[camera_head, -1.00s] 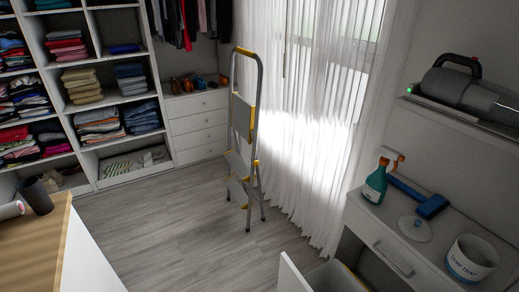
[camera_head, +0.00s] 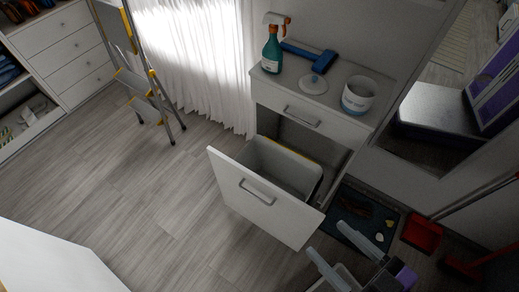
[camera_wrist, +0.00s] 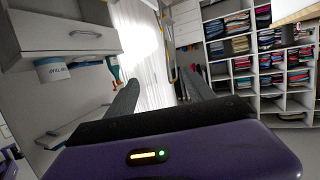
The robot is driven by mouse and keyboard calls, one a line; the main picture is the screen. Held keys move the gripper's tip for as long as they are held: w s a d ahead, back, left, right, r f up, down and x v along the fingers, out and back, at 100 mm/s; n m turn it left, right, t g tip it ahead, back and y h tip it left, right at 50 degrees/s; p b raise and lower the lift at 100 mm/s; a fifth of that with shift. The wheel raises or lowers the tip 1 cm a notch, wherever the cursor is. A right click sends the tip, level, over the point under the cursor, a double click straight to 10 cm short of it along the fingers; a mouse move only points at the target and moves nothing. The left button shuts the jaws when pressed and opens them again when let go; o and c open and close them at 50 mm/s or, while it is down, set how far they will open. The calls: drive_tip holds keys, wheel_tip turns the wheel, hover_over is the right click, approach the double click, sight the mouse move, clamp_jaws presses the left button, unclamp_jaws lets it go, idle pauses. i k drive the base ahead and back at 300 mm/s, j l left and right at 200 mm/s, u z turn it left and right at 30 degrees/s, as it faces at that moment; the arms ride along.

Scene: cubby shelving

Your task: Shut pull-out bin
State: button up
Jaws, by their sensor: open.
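The pull-out bin's white front panel (camera_head: 262,205), with a grey bar handle (camera_head: 257,192), stands out from the cabinet in the head view. Behind it the grey bin (camera_head: 280,168) shows its open top, so the bin is pulled out. My gripper (camera_head: 327,238) is at the lower right, just right of the panel's near corner, fingers apart and empty; whether it touches the panel cannot be told. In the wrist view my two fingers (camera_wrist: 160,97) are spread with nothing between them. A white panel with a handle (camera_wrist: 75,38) shows at upper left there, apparently upside down.
Above the bin is a shut drawer (camera_head: 300,114); the cabinet top holds a spray bottle (camera_head: 272,52), a blue-headed tool (camera_head: 322,62) and a white tub (camera_head: 358,95). A dark mat (camera_head: 362,218) and red dustpan (camera_head: 422,233) lie right. Floor left of the bin is clear, up to a stepladder (camera_head: 150,95).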

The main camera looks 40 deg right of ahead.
sight(292, 222)
drive_tip(key=j, duration=1.65)
drive_tip(key=j+z, duration=0.35)
drive_tip(key=k+j+z, duration=0.15)
drive_tip(key=j+z, duration=0.2)
drive_tip(key=k+j+z, duration=0.1)
drive_tip(key=j+z, duration=0.25)
drive_tip(key=j, duration=0.15)
drive_tip(key=z, duration=0.3)
